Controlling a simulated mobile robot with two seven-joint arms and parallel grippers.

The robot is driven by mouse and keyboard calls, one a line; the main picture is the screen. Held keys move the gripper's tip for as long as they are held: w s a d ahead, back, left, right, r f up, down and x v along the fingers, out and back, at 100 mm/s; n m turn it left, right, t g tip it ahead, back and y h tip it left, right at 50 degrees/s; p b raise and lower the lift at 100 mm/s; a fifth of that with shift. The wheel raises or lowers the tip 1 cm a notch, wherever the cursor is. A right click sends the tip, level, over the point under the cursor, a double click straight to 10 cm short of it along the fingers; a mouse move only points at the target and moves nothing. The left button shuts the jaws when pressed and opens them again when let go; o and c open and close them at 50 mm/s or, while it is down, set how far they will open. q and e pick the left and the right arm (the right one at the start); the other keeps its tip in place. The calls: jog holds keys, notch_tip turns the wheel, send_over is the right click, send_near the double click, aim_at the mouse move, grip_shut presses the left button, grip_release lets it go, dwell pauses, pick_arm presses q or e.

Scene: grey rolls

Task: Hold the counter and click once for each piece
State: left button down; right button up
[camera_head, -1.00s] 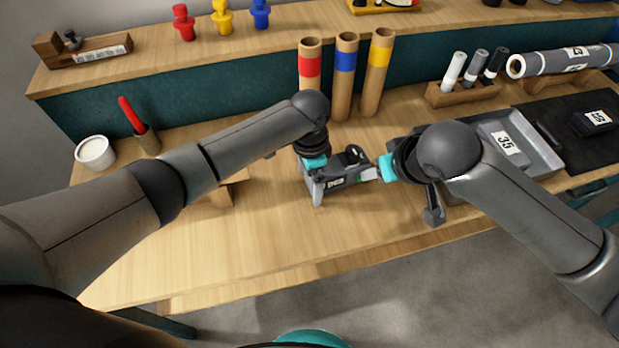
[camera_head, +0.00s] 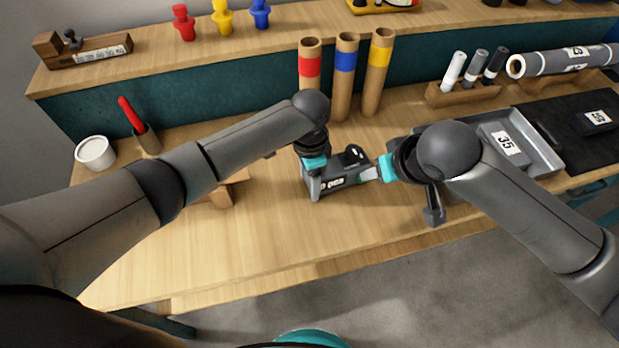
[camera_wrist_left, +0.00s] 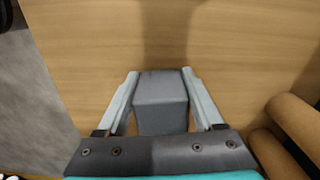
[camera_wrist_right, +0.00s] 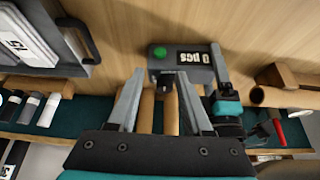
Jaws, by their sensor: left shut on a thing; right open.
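The counter (camera_head: 338,184) is a dark grey box with a small display and a green button (camera_wrist_right: 159,52). The display (camera_wrist_right: 193,57) appears to read "0 pcs". My left gripper (camera_head: 314,176) is shut on the counter's left end; in the left wrist view a grey block (camera_wrist_left: 162,100) sits between its fingers. My right gripper (camera_head: 374,173) is open at the counter's right side. In the right wrist view its fingertips (camera_wrist_right: 162,76) are close to the counter's button end; I cannot tell whether they touch it. Grey rolls (camera_head: 565,61) with number labels lie on a rack at upper right.
Tubes with red (camera_head: 309,66), blue (camera_head: 345,62) and yellow bands (camera_head: 380,58) stand behind the counter. A grey tray (camera_head: 545,152) and a black mat (camera_head: 590,160) lie at right. A white cup (camera_head: 95,152) stands at left. The table front (camera_head: 250,240) is clear.

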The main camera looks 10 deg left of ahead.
grip_shut()
dwell(1.5)
